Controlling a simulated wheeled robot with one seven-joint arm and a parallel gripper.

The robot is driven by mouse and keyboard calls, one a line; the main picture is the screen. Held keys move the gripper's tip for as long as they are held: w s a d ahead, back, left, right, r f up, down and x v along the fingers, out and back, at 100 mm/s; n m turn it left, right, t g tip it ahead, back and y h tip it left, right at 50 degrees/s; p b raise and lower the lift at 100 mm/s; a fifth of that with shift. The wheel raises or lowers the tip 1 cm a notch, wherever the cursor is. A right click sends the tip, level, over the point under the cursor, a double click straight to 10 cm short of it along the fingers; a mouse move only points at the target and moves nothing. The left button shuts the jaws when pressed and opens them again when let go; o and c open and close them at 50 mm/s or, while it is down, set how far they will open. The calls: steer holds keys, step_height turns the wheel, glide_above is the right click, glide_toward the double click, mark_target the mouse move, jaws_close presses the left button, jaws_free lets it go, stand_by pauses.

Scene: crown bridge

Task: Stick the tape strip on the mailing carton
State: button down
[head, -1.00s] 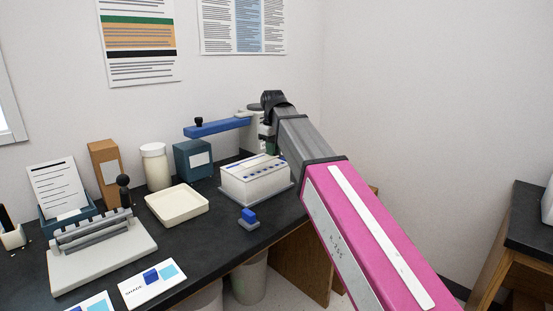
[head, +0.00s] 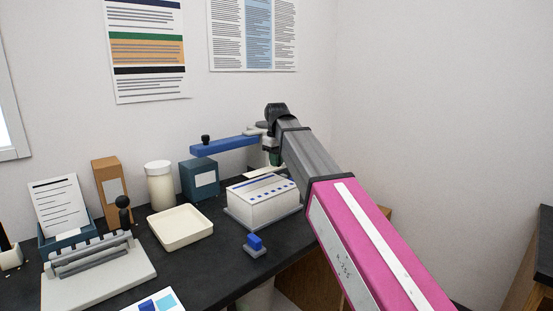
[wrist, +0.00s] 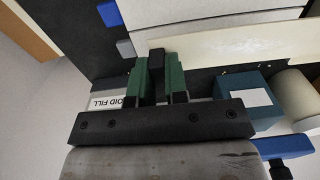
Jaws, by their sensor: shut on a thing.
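The mailing carton appears to be the white box (head: 262,211) with a row of blue marks on top, standing on a grey base at the back of the dark bench. My gripper (head: 273,158) is behind and above it, mostly hidden by my arm in the head view. In the wrist view my green-padded fingers (wrist: 157,72) are shut on a dark tab. A long cream strip (wrist: 230,46), apparently the tape strip, extends right from near the fingertips. The white box (wrist: 205,8) shows beyond it. I cannot tell whether the strip touches the box.
A blue lever arm (head: 225,147) and a teal box (head: 199,181) stand behind and left of the carton. A cream jar (head: 160,187), a shallow tray (head: 180,228) and a roller device (head: 95,270) are further left. A small blue block (head: 254,243) lies in front.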

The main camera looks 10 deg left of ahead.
mark_target(277, 181)
steer(key=shift+f, duration=2.35)
steer(key=shift+f, duration=0.55)
stand_by(1.1)
steer(key=c, duration=1.1)
jaws_free()
steer(key=shift+o, duration=0.2)
